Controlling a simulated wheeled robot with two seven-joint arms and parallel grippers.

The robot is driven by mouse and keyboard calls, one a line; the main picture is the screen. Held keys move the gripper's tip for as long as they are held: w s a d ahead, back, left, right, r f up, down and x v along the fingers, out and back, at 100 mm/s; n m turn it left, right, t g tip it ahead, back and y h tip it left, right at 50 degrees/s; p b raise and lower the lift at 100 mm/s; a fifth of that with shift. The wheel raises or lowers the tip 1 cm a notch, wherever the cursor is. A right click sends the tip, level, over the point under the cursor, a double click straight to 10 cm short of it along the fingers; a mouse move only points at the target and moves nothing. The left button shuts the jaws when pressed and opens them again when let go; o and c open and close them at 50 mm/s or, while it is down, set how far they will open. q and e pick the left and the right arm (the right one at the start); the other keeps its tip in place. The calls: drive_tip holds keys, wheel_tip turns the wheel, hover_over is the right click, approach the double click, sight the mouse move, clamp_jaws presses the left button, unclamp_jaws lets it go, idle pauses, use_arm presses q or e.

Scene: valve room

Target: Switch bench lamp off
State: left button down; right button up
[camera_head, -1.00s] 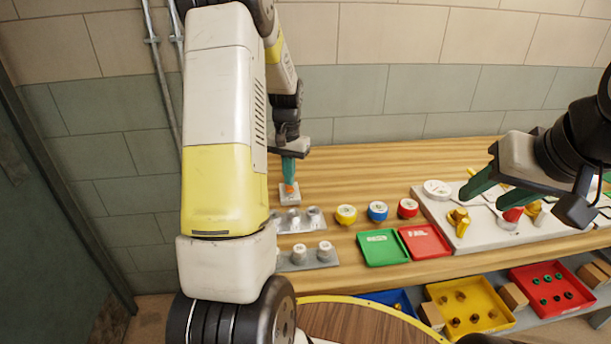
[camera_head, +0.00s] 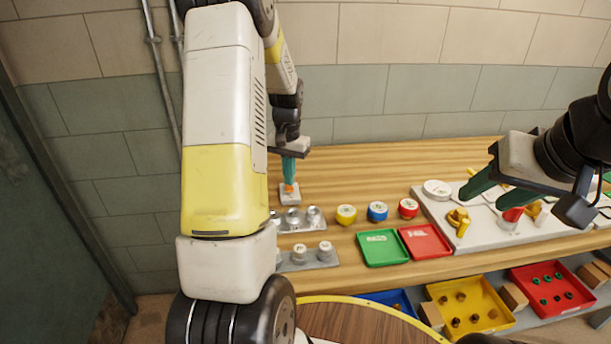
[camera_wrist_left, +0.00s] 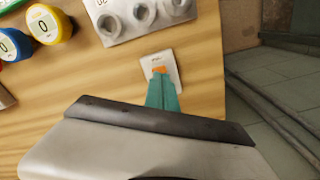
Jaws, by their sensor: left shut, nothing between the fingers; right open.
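The bench lamp switch is a small pale plate (camera_head: 291,199) with an orange rocker (camera_head: 291,187), near the left end of the wooden bench. My left gripper (camera_head: 290,182) points down at it with shut green fingers, its tips at the orange part. In the left wrist view, the fingertips (camera_wrist_left: 161,78) overlap the lower part of the plate (camera_wrist_left: 172,58), and the orange rocker (camera_wrist_left: 159,70) shows just past them. Whether the tips touch it, I cannot tell. My right gripper (camera_head: 488,200) is open above the white board at the right. No lamp is recognisable.
Grey blocks with round metal pieces (camera_head: 293,218) stand just in front of the switch. Yellow (camera_head: 346,214), blue (camera_head: 377,211) and red (camera_head: 408,208) capped pieces stand to the right, behind a green tray (camera_head: 382,249) and a red tray (camera_head: 425,241). The bench behind them is clear.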

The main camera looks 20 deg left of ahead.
use_arm(q)
drive_tip(key=shift+f, duration=1)
idle(0.9)
drive_tip(key=shift+r, duration=3.45)
drive_tip(key=shift+d+r, duration=0.1)
drive_tip(key=shift+r, duration=0.15)
wheel_tip(320, 180, up, 6)
drive_tip(key=t, duration=0.2)
hover_over(290, 189)
drive_tip(key=s+d, duration=0.3)
drive_tip(key=s, duration=0.1)
drive_tip(key=s+d+r+t+h, duration=0.1)
drive_tip(key=s+d+r+t, duration=0.1)
drive_tip(key=s+d+r, duration=0.55)
drive_tip(key=s+d+r+t+h, duration=0.1)
drive_tip(key=s+d+t, duration=0.1)
drive_tip(key=s, duration=1)
drive_tip(key=shift+d+r, duration=0.25)
drive_tip(key=shift+r, duration=0.1)
